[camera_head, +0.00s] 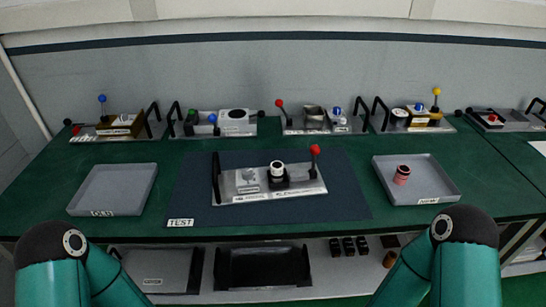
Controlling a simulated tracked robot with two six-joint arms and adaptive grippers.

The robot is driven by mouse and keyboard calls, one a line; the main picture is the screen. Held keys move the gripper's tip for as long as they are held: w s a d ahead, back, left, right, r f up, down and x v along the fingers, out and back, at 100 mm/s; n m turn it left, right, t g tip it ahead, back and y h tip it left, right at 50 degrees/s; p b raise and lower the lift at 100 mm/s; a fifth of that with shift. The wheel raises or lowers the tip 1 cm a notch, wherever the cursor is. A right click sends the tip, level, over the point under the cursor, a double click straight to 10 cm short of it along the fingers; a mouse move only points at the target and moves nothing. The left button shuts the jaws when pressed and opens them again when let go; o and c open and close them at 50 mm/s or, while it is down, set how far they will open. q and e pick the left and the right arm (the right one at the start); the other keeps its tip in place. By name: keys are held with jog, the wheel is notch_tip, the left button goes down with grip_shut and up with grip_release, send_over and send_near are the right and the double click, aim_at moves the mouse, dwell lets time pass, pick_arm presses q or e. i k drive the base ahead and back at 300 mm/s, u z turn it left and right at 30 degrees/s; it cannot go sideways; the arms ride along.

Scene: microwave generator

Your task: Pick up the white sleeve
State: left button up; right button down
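A small white sleeve (277,168) with a dark opening stands upright in a black holder on the metal test fixture (232,188). The fixture lies on the dark blue mat marked TEST (340,204) at the middle of the table. It has a red-knobbed lever (314,151) at its right end and a black handle (216,178) at its left end. My two arms show only as teal links and dark joints at the lower left and lower right. Neither gripper is in view.
An empty grey tray marked OLD (116,186) sits left of the mat. A grey tray marked NEW (440,180) at the right holds a reddish-pink sleeve (402,175). Several lever fixtures line the back. Black and brown cylinders (348,246) stand on the shelf below.

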aim_at(276, 172)
jog(key=z, duration=1.1)
jog(key=i, duration=0.15)
jog(key=u, duration=2.85)
jog(key=k, duration=1.45)
jog(key=z, duration=0.65)
jog(key=i, duration=1)
jog(key=z, duration=0.05)
